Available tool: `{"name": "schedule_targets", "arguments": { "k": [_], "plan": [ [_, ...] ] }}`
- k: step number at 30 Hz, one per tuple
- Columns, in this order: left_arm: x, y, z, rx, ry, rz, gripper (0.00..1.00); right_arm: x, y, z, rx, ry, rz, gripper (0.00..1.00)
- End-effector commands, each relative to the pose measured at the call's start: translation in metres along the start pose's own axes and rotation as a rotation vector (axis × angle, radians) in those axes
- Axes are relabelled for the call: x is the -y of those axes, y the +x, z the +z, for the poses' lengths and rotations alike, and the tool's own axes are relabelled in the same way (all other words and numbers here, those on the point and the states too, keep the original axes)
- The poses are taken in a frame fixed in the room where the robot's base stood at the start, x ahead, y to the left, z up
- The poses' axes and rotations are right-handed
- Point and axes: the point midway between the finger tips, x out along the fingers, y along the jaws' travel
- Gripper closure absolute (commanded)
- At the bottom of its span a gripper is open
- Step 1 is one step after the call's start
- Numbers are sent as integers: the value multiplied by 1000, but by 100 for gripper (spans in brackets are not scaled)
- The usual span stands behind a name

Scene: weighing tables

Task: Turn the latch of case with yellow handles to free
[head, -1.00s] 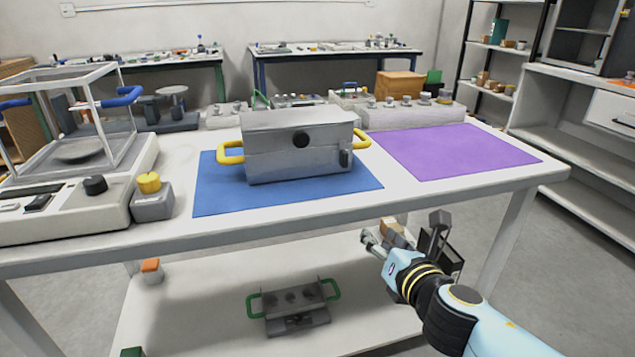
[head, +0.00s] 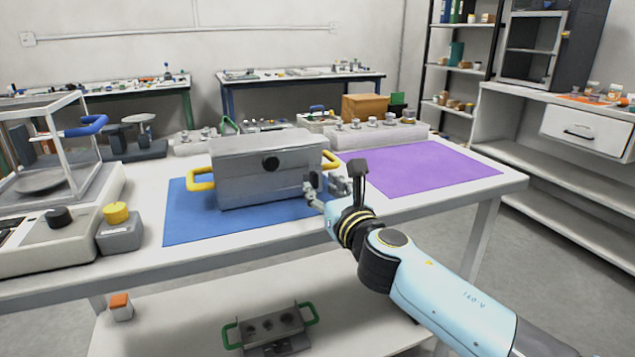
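The grey case (head: 240,185) with yellow handles stands upright on the blue mat (head: 185,228). One handle (head: 200,179) is on its left side and the other (head: 331,160) on its right. The small dark latch near the front's right edge is mostly hidden by my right gripper (head: 314,188). The gripper's fingertips are at or just in front of that corner. I cannot tell whether they touch the latch or how far they are apart. My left gripper is out of view.
A purple mat (head: 425,168) lies free to the right. A balance (head: 50,230) and a grey block with a yellow knob (head: 118,234) stand left. Weights in a holder (head: 385,134) are behind.

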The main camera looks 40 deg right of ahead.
Motion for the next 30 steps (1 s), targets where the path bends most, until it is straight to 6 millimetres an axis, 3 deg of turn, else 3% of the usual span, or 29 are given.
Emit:
{"name": "schedule_targets", "arguments": {
  "k": [6, 16, 24, 30],
  "plan": [
    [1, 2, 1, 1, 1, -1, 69, 0, 26, 0, 0, 1, 0, 63],
    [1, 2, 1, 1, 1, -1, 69, 0, 31, 0, -1, 1, 0, 63],
    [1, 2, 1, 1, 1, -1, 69, 0, 30, 0, -1, 1, 0, 97],
    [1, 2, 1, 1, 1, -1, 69, 0, 30, 0, -1, 2, 0, 100]
  ]
}}
